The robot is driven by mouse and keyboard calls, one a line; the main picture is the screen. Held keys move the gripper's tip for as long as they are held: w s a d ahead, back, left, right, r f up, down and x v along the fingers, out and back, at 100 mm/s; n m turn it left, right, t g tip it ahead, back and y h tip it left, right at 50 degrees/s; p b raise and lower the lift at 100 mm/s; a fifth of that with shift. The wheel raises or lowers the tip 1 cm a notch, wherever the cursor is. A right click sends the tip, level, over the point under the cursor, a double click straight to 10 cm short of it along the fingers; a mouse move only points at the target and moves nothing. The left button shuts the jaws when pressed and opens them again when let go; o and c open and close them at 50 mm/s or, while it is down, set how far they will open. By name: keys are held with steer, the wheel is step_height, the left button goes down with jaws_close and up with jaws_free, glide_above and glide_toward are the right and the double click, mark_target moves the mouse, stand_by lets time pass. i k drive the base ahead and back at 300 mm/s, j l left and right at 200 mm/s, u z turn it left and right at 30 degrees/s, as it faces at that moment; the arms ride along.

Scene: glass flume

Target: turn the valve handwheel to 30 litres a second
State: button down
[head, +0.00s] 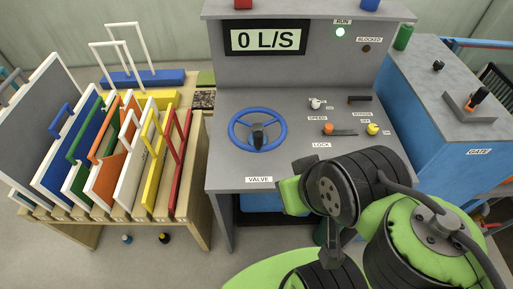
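The valve handwheel (257,131) is a blue ring with a dark hub, lying on the sloping grey panel of the console (225,170) above a label reading VALVE. The display (268,38) above it reads 0 L/S. A lit green RUN lamp (340,31) and a dark BLOCKED lamp (365,48) sit to the display's right. My green and black arm is at the lower right, in front of the panel. The gripper's fingers cannot be made out, and nothing of mine touches the wheel.
Right of the wheel are a SPEED knob (315,103), a BYPASS switch (359,99), an orange LOCK lever (328,129) and a yellow knob (372,129). A wooden rack (205,190) of coloured panels stands left. A blue GATE cabinet (430,120) stands right.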

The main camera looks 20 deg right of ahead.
mark_target(258, 127)
steer(key=i+u, duration=0.1)
steer(key=u, duration=0.3)
steer(key=i+l+u, duration=0.1)
steer(key=u, duration=0.35)
steer(key=l+u, duration=0.15)
steer(key=u, duration=0.25)
steer(key=i+l+u, duration=0.1)
steer(key=u, duration=0.35)
